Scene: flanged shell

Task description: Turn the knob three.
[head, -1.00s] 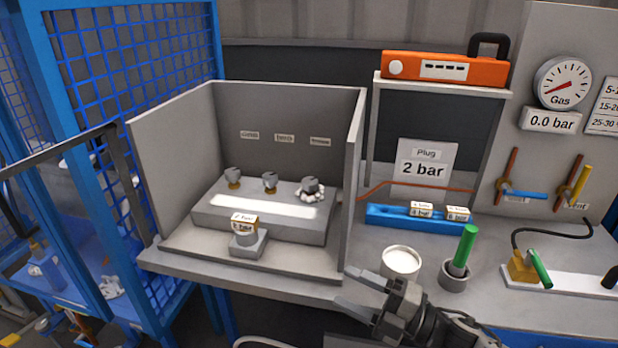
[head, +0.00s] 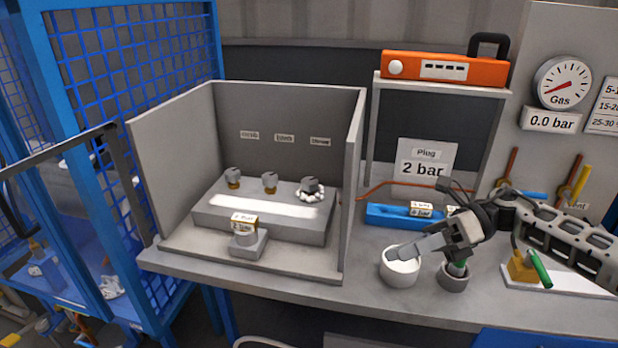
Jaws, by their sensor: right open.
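Three small knobs stand in a row on a grey block (head: 210,218) inside the open-fronted grey booth. The left knob (head: 233,175) and middle knob (head: 270,180) have brass-coloured bases. The right knob (head: 311,186) is darker and has a ring of white beads around its base. Small labels on the back wall above them are too blurred to read. My right gripper (head: 405,265) is open, outside the booth to its right. Its fingers point left over the white cup (head: 400,274); whether they touch it I cannot tell. My left gripper is not in view.
The booth's right wall (head: 354,180) stands between my right gripper and the knobs. A small block with a labelled plug (head: 244,222) sits in front of the knobs. A blue tray (head: 385,215) and a grey holder (head: 454,281) with a green-handled tool are near my right gripper.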

